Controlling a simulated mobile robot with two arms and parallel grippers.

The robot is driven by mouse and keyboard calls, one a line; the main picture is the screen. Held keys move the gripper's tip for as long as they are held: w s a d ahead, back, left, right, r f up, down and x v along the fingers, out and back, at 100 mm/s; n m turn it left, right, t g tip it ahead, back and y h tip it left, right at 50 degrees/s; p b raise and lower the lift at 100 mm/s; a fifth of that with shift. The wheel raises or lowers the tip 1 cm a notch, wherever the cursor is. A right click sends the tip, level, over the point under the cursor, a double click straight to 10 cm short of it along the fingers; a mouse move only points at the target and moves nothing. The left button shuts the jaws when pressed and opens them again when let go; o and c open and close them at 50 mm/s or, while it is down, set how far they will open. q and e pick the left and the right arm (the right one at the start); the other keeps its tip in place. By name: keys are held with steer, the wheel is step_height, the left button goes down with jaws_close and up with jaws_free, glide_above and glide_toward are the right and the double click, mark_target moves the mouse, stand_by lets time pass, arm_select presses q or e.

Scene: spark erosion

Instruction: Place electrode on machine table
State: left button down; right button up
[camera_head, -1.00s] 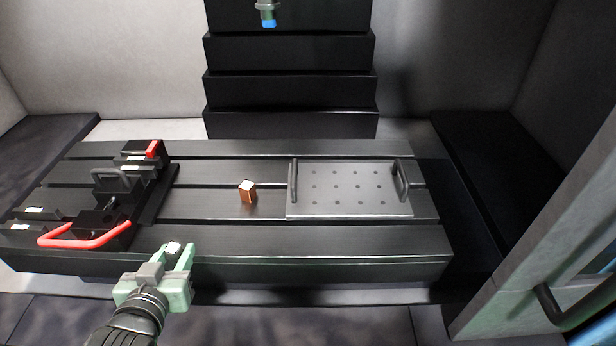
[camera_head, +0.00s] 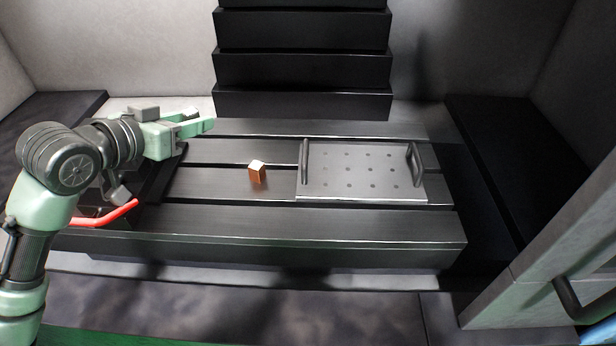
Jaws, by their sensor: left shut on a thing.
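A small copper-coloured block (camera_head: 257,172), which looks like an electrode, stands on the slotted black machine table (camera_head: 350,226), just left of the perforated grey plate. My left gripper (camera_head: 205,123) is over the left back part of the table, with its fingers pointing right. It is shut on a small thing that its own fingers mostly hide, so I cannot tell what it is. The gripper is apart from the copper block, to its upper left in the view. My right gripper is not in view.
The perforated plate (camera_head: 362,190) with two upright handles lies on the right of the table. A black fixture with a red handle (camera_head: 110,217) is partly hidden behind my left arm. Dark stepped covers (camera_head: 302,68) rise at the back. The table's front strip is clear.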

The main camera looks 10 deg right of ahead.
arm_select(q)
steer(key=shift+s, duration=0.1)
glide_above(217, 204)
step_height(217, 204, down, 14)
steer(key=shift+f, duration=2.95)
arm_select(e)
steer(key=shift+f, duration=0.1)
arm_select(q)
steer(key=shift+f, duration=0.1)
steer(key=c, duration=1)
jaws_free()
steer(key=shift+a, duration=0.1)
steer(key=shift+o, duration=0.2)
